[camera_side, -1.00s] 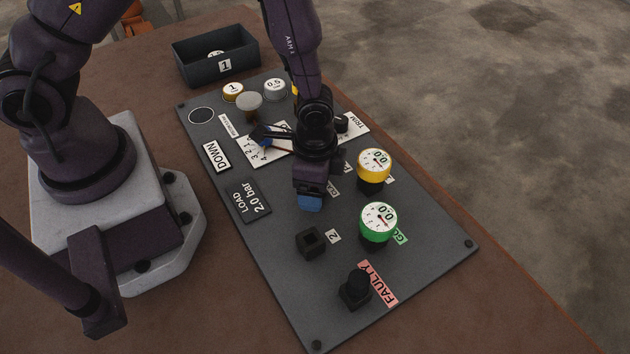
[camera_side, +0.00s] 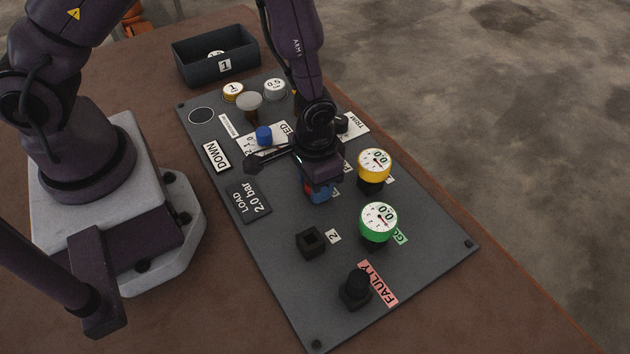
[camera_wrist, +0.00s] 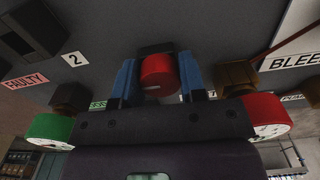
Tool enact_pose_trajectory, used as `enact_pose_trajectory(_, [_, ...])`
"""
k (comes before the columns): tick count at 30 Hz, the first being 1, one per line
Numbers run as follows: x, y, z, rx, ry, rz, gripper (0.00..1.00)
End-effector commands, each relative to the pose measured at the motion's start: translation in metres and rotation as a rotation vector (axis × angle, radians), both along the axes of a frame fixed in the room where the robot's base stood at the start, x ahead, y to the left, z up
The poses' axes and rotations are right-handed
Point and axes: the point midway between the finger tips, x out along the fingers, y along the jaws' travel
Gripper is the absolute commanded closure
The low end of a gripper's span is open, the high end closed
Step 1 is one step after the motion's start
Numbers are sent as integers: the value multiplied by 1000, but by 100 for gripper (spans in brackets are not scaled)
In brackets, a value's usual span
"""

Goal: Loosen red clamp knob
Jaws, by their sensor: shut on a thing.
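The red clamp knob (camera_wrist: 158,72) shows in the wrist view as a round red knob in front of a dark block. My gripper (camera_wrist: 160,78) has a blue finger on each side of it and is shut on it. In the side view my gripper (camera_side: 317,193) is low over the middle of the grey panel (camera_side: 270,285). Its blue fingers and a little red show there, but my wrist hides most of the knob.
A yellow gauge (camera_side: 373,165) and a green gauge (camera_side: 378,222) stand close to the right of my gripper. A blue knob (camera_side: 264,134) is behind left. An empty black socket (camera_side: 310,241) and a black fitting by the FAULTY label (camera_side: 378,284) are nearer. A dark bin (camera_side: 190,68) stands at the back.

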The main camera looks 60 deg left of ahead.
Motion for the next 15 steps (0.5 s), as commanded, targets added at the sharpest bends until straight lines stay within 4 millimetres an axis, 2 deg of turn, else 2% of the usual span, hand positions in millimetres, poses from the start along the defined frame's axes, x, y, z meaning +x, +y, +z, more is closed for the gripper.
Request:
enact_pose_trajectory(2, [-1,0,1,0,3,-3,100])
enact_pose_trajectory(3, [-1,0,1,0,3,-4,57])
enact_pose_trajectory(7, [-1,0,1,0,2,-5,28])
enact_pose_trajectory(15, [0,0,1,0,1,-6,28])
